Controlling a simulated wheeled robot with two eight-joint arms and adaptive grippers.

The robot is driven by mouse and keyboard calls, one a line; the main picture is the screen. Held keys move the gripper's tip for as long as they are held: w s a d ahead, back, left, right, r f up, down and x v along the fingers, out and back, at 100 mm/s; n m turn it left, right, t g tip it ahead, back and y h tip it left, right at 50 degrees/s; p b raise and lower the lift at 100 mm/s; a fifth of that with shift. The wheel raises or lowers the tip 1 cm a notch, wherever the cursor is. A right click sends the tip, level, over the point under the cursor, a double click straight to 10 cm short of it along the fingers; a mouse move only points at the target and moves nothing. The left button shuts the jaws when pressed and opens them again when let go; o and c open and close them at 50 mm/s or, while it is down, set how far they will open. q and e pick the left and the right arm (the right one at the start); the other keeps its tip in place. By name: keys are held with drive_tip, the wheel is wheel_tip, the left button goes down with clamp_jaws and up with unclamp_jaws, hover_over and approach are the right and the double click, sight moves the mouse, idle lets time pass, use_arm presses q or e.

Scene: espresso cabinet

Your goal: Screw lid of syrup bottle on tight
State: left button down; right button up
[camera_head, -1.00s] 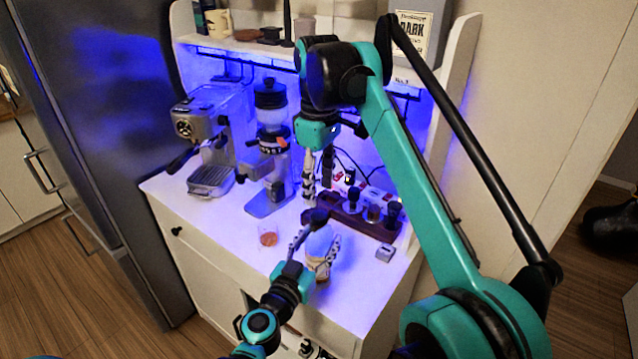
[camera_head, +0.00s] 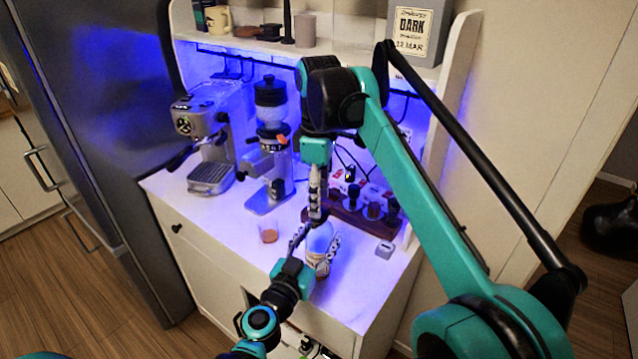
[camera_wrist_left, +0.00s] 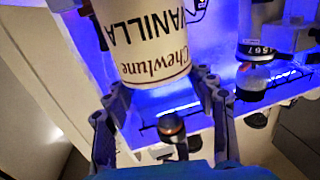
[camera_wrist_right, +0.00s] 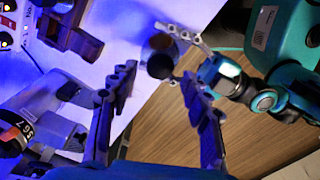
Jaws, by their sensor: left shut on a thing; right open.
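The syrup bottle (camera_head: 320,242) stands on the cabinet's white top. Its pale vanilla label (camera_wrist_left: 148,40) fills the upper left wrist view, with the text upside down. My left gripper (camera_head: 318,246) is shut around the bottle's body from the front. Its two fingers also show beside the bottle in the left wrist view (camera_wrist_left: 163,90). My right gripper (camera_head: 318,213) points down directly above the bottle and hides its top in the head view. In the right wrist view the gripper (camera_wrist_right: 158,78) is open, with the dark round lid (camera_wrist_right: 160,66) between and beyond its fingertips. Contact cannot be told.
A glass with amber liquid (camera_head: 268,233) stands left of the bottle. The grinder (camera_head: 272,150) and espresso machine (camera_head: 205,130) stand behind to the left. A wooden tool stand (camera_head: 365,222) and a small grey box (camera_head: 385,250) lie to the right. The counter's front edge is close.

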drive_tip(key=shift+f, duration=2.1)
clamp_jaws()
drive_tip(key=m, duration=0.6)
drive_tip(key=shift+o, duration=0.4)
unclamp_jaws()
